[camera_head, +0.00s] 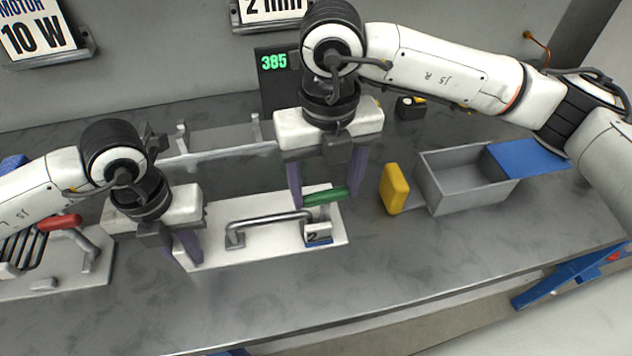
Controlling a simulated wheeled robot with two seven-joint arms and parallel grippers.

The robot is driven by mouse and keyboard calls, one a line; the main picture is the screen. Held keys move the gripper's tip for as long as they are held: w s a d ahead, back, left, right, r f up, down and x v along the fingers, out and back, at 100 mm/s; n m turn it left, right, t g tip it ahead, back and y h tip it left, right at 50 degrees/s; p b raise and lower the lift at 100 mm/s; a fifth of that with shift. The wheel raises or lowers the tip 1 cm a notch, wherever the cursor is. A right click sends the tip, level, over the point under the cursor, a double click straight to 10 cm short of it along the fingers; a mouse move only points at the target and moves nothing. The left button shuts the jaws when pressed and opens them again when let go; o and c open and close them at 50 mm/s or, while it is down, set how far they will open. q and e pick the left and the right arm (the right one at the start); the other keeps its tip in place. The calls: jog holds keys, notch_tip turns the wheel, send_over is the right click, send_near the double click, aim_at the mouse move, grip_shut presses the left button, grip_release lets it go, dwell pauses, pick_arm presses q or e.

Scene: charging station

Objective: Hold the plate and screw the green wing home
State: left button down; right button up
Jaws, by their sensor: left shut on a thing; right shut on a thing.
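The white plate (265,252) lies on the bench in the middle, with a grey metal bar handle (268,220) on it. The green wing (325,197) sits over the plate's right part, above a small block marked 2 (318,236). My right gripper (327,190) points down from above, shut on the green wing, with a purple finger at each end of it. My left gripper (185,252) is at the plate's left end, shut on the plate; its fingers partly hide that edge. How the wing meets the part below is hard to see.
A yellow block (394,189) stands right of the plate, beside a grey open bin (470,193) with a blue panel (527,158). A display reading 385 (273,62) stands behind. At left is another white plate (50,278) with a red-handled clamp (60,223). The front bench strip is clear.

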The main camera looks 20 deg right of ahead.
jog(key=o, duration=1.1)
jog(key=shift+c, duration=0.2)
jog(key=shift+r, duration=0.1)
notch_tip(320, 180, up, 12)
pick_arm(q)
jog(key=c, duration=1.6)
grip_release()
jog(key=shift+o, duration=0.2)
